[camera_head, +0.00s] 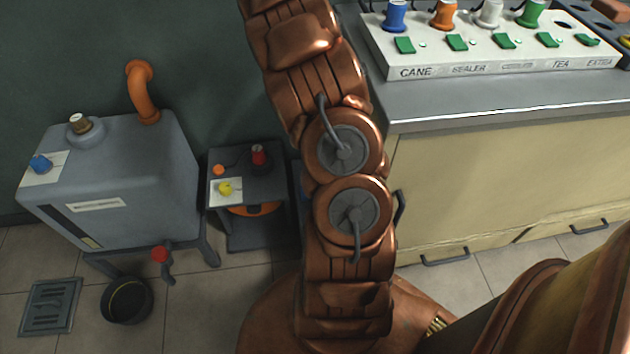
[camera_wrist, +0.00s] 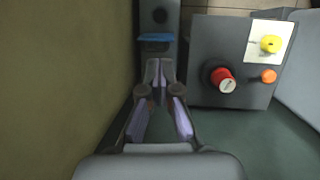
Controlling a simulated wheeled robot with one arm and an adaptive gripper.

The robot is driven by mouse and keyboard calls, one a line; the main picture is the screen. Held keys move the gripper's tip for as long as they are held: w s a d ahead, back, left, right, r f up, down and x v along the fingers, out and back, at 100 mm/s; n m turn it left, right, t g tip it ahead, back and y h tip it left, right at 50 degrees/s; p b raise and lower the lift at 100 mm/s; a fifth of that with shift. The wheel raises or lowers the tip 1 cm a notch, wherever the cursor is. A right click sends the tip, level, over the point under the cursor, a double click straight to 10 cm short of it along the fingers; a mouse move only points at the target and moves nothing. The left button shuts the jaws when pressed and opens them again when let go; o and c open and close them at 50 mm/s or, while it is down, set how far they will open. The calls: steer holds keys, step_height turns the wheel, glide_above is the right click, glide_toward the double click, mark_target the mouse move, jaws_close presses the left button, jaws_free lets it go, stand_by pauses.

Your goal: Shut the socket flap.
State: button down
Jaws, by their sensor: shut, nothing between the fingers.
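A grey socket strip (camera_wrist: 172,22) runs up the top middle of the wrist view, with a dark round hole in it. A blue flap (camera_wrist: 155,38) sticks out across it, seen nearly edge-on, so its exact angle is hard to tell. A dark patch shows just below the flap. My gripper (camera_wrist: 158,64) is shut and empty, its fingertips just below the flap in the picture; I cannot tell whether they touch it. In the head view my arm hides the gripper and nearly all of the socket.
A dark box with a red knob (camera_wrist: 222,79), orange button (camera_wrist: 268,76) and yellow knob (camera_wrist: 270,43) stands right of the strip. A beige cabinet side (camera_wrist: 60,70) closes the left. The head view shows a grey tank (camera_head: 120,180) and a counter (camera_head: 480,105) with switches.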

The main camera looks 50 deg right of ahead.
steer(key=d+f+y+b, duration=0.1)
steer(key=d+f+b, duration=0.2)
steer(key=f, duration=0.5)
steer(key=d+f+b, duration=0.3)
steer(key=f, duration=0.5)
steer(key=b+x, duration=0.1)
steer(key=x, duration=0.2)
steer(key=b+x, duration=0.1)
steer(key=x, duration=0.2)
steer(key=b+x, duration=0.1)
steer(key=x, duration=0.2)
steer(key=shift+w+a+f, duration=0.15)
steer(key=shift+w, duration=0.2)
steer(key=shift+s+a+r+t+p, duration=0.1)
steer(key=shift+a+r+t+p, duration=0.1)
steer(key=shift+t+p, duration=0.15)
